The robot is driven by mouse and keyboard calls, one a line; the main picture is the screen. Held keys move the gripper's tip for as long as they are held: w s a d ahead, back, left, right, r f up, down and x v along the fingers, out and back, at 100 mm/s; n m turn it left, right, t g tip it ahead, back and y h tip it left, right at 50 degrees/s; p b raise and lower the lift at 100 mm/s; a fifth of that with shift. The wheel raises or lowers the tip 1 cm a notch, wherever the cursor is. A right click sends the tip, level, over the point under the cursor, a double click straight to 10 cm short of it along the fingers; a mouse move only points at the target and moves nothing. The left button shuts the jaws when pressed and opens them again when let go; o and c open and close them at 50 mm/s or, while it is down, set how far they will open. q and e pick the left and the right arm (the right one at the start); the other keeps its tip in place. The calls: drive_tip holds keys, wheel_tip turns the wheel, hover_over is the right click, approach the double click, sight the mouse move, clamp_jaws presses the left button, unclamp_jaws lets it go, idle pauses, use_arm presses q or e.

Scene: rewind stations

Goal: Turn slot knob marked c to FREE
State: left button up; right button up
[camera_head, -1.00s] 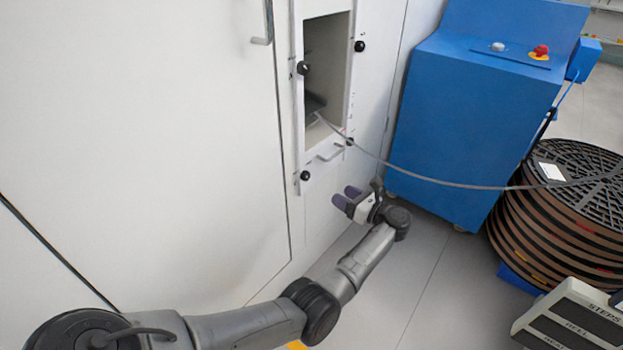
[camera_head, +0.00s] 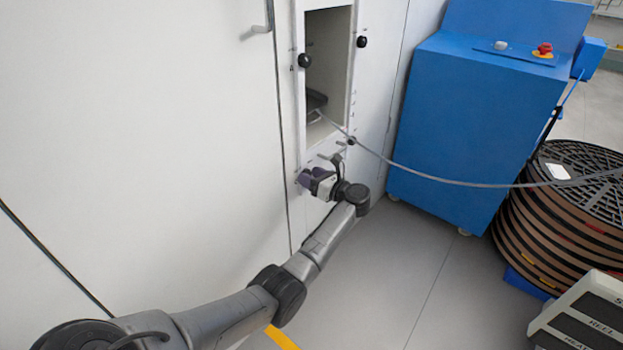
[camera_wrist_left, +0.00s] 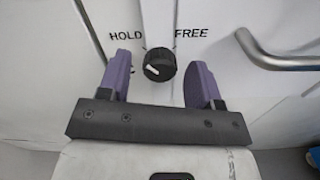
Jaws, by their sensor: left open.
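In the left wrist view a black round knob (camera_wrist_left: 159,65) sits on the white panel between the printed words HOLD (camera_wrist_left: 126,35) and FREE (camera_wrist_left: 191,34). Its white pointer mark lies on the left side, toward HOLD. No letter is readable beside it. My left gripper (camera_wrist_left: 161,82) is open, with one purple finger on each side of the knob and a gap to each. In the head view the left gripper (camera_head: 309,180) is at the lower left corner of the slot panel and hides this knob.
The slot opening (camera_head: 328,70) has other black knobs at upper left (camera_head: 305,60), upper right (camera_head: 362,42) and lower right (camera_head: 351,141). A metal handle (camera_wrist_left: 280,52) is right of the knob. A grey cable (camera_head: 450,183) runs toward stacked reels (camera_head: 560,225). A blue cabinet (camera_head: 470,130) stands right.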

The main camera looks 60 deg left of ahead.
use_arm(q)
drive_tip(key=c, duration=0.9)
drive_tip(key=shift+c, duration=0.2)
drive_tip(key=m+p, duration=0.2)
drive_tip(key=m, duration=0.1)
drive_tip(key=shift+r+p, duration=0.2)
drive_tip(key=shift+p, duration=0.2)
drive_tip(key=m+p, duration=0.3)
drive_tip(key=m, duration=0.2)
drive_tip(key=shift+w+f+m, duration=0.1)
drive_tip(key=shift+m, duration=0.3)
drive_tip(key=shift+f+m+p, duration=0.2)
drive_tip(key=shift+m+p, duration=1.5)
drive_tip(key=shift+m, duration=2.8)
